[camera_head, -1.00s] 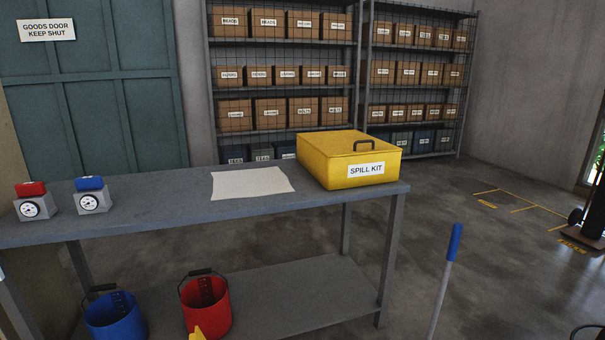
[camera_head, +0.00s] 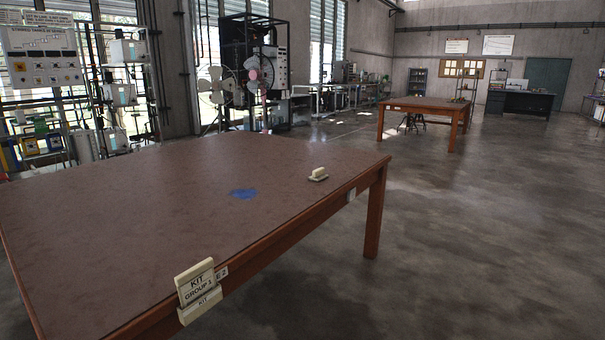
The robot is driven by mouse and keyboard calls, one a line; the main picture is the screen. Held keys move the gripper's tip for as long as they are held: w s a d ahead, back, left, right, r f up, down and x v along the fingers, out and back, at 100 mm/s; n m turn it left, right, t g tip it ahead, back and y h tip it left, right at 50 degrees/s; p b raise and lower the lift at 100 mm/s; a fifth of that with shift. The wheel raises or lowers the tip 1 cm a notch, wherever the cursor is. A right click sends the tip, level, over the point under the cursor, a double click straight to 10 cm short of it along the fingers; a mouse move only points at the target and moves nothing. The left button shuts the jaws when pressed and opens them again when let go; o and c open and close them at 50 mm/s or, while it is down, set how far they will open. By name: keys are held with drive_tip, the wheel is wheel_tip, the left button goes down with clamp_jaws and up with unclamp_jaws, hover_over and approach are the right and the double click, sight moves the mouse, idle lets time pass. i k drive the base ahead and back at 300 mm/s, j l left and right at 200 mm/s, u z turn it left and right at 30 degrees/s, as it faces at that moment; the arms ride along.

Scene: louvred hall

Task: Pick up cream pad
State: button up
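A small cream pad-like thing (camera_head: 318,175) lies on the brown tabletop (camera_head: 130,215), near its right corner. It has a flat base with a raised cream grip on top. A blue patch (camera_head: 243,194) lies on the tabletop to its left; it looks like a flat stain or spill. My gripper is not in view.
A cream "KIT GROUP" holder (camera_head: 198,285) is fixed at the table's near edge. A second wooden table (camera_head: 425,104) stands farther back. Racks and fans (camera_head: 258,75) line the far left. The concrete floor (camera_head: 475,220) at right is clear.

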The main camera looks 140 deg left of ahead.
sight(318, 175)
drive_tip(key=u, duration=4.3)
drive_tip(key=i+l, duration=0.15)
drive_tip(key=i, duration=0.2)
drive_tip(key=i+l+u, duration=0.15)
drive_tip(key=i, duration=0.2)
